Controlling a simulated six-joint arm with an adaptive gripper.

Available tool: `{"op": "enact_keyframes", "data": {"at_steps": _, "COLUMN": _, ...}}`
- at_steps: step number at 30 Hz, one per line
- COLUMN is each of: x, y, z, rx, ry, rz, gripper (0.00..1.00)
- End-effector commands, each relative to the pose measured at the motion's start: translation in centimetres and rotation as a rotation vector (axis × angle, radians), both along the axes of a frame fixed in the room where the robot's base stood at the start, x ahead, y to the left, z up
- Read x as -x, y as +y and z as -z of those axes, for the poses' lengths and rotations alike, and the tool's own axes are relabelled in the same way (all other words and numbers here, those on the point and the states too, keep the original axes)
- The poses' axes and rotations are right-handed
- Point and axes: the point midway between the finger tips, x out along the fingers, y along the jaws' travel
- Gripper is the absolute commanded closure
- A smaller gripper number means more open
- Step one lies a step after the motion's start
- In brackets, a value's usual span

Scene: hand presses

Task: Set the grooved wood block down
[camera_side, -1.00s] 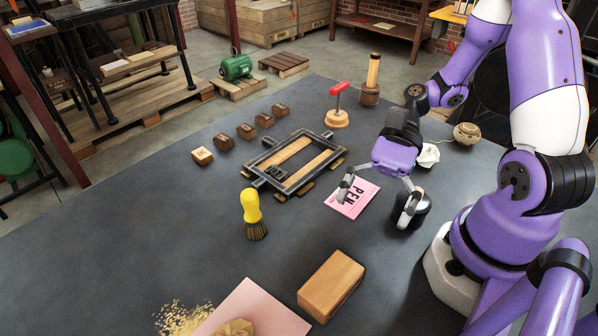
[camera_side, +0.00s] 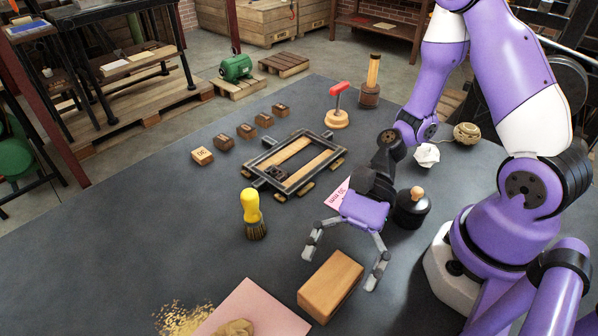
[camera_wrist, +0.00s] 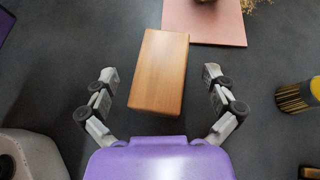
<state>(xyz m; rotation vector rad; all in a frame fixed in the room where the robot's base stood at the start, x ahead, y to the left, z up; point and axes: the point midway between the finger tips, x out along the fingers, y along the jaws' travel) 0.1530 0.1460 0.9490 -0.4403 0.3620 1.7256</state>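The wood block (camera_side: 330,287) is a plain orange-brown rectangular block lying flat on the dark table at the front; no groove is clear on the faces I see. It also shows in the wrist view (camera_wrist: 159,70), upper middle, lying lengthwise between my fingertips. My gripper (camera_side: 340,270) is open and empty. In the side view it hangs at the far end of the block, fingers spread wide. In the wrist view my gripper (camera_wrist: 161,73) has one finger on each side of the block, with a gap on both sides. The exact height above it is hard to judge.
A pink sheet (camera_side: 259,310) with a brown lump lies left of the block. A yellow-handled brush (camera_side: 252,213) stands behind it. A metal frame (camera_side: 296,163), a black round pot (camera_side: 411,208) and a pink card (camera_side: 337,195) are farther back. Table left of the brush is clear.

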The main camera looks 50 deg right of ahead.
Motion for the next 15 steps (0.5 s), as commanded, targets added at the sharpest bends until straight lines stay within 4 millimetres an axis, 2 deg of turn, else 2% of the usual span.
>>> {"op": "enact_keyframes", "data": {"at_steps": 1, "x": -0.01, "y": -0.01, "z": 0.0, "rx": 0.0, "ry": 0.0, "rz": 0.0, "gripper": 0.35}}
{"op": "enact_keyframes", "data": {"at_steps": 2, "x": -0.01, "y": -0.02, "z": -0.01, "rx": 0.0, "ry": 0.0, "rz": 0.0, "gripper": 0.5}}
{"op": "enact_keyframes", "data": {"at_steps": 3, "x": -0.01, "y": -0.02, "z": -0.01, "rx": 0.0, "ry": 0.0, "rz": 0.0, "gripper": 0.7}}
{"op": "enact_keyframes", "data": {"at_steps": 4, "x": -0.01, "y": -0.02, "z": -0.01, "rx": 0.0, "ry": 0.0, "rz": 0.0, "gripper": 0.81}}
{"op": "enact_keyframes", "data": {"at_steps": 8, "x": -0.01, "y": -0.04, "z": 0.0, "rx": 0.001, "ry": 0.0, "rz": 0.0, "gripper": 0.82}}
{"op": "enact_keyframes", "data": {"at_steps": 9, "x": -0.01, "y": -0.03, "z": -0.01, "rx": 0.001, "ry": 0.0, "rz": 0.0, "gripper": 0.89}}
{"op": "enact_keyframes", "data": {"at_steps": 15, "x": 0.0, "y": -0.05, "z": -0.04, "rx": 0.002, "ry": 0.001, "rz": 0.0, "gripper": 0.9}}
